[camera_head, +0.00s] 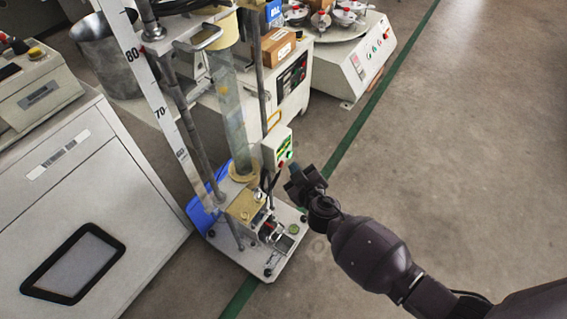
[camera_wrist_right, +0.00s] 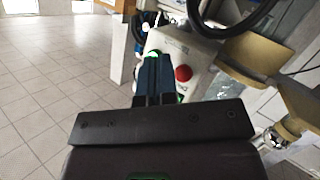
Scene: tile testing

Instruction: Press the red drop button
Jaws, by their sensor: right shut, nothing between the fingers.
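The red drop button (camera_wrist_right: 183,73) is a round red dome on the face of a pale control box (camera_wrist_right: 200,48). In the right wrist view it stands clear, just right of my right gripper's fingers. In the head view the control box (camera_head: 277,148) is mounted on the drop tester, and the red button (camera_head: 281,164) shows small at its lower edge. My right gripper (camera_head: 291,168) is shut and empty, close to the box's lower right. Its closed fingertips (camera_wrist_right: 152,58) show beside a green spot on the box. Contact cannot be told. My left gripper is out of view.
The drop tester's posts, clear tube (camera_head: 231,120) and base plate (camera_head: 255,262) stand beside the box. A white cabinet (camera_head: 90,190) is at left. A machine with a round plate (camera_head: 350,55) is behind. Open floor (camera_head: 470,130) lies at right.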

